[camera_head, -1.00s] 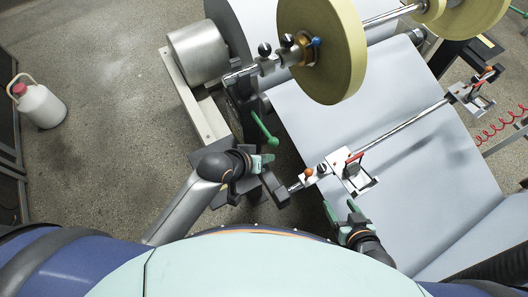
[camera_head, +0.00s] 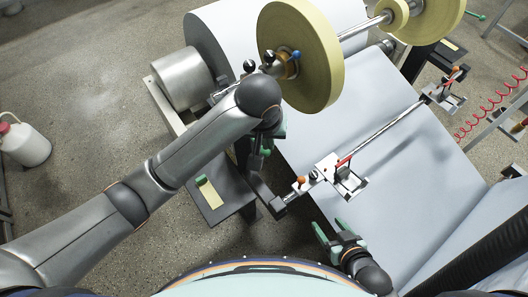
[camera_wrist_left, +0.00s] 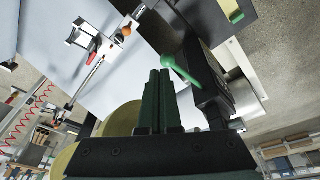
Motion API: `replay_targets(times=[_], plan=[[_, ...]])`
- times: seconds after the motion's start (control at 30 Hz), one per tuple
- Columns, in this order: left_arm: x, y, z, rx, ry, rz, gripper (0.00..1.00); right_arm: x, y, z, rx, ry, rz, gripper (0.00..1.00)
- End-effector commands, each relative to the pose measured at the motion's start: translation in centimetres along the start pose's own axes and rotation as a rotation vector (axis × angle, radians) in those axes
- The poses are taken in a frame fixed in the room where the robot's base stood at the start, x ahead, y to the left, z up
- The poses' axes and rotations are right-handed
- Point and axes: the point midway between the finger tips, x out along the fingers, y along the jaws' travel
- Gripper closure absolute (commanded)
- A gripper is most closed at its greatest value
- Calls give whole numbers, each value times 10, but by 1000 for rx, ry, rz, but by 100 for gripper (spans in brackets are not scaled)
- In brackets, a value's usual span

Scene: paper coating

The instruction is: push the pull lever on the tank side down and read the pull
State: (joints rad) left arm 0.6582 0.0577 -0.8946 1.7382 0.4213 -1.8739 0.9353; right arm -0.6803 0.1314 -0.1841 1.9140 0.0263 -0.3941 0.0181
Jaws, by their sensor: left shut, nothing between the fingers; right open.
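The green lever (camera_wrist_left: 190,72) with a rounded knob shows in the left wrist view, on a dark bracket beside the roll. In the head view my arm hides most of it; a green end (camera_head: 265,152) shows below my wrist. My left gripper (camera_wrist_left: 160,74) is shut and empty, its tips close to the knob; I cannot tell whether they touch. In the head view it is mostly hidden under my arm. A dark box with a yellow and green strip (camera_head: 207,192) stands left of the lever. My right gripper (camera_head: 334,229) is open and empty above the paper's near-left edge.
The white paper web (camera_head: 400,190) slopes down at the right. A bar with clamps (camera_head: 342,177) crosses it. Yellow rolls (camera_head: 300,60) sit on a shaft above. A metal cylinder (camera_head: 178,75) stands at the left. A white jug (camera_head: 27,145) is on the open floor.

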Motion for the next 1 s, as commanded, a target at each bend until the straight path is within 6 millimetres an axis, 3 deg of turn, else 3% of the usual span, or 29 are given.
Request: replay_targets(times=[0.2, 0.57, 1.0], plan=[[-12, -5, -4, -5, -2, -61, 100, 0, 0, 0, 0, 1, 0, 31], [-10, -6, -4, -5, -3, -62, 100, 0, 0, -1, 0, 2, 0, 31], [37, -9, -3, -5, -4, -63, 100, 0, 0, -1, 0, 2, 0, 31]])
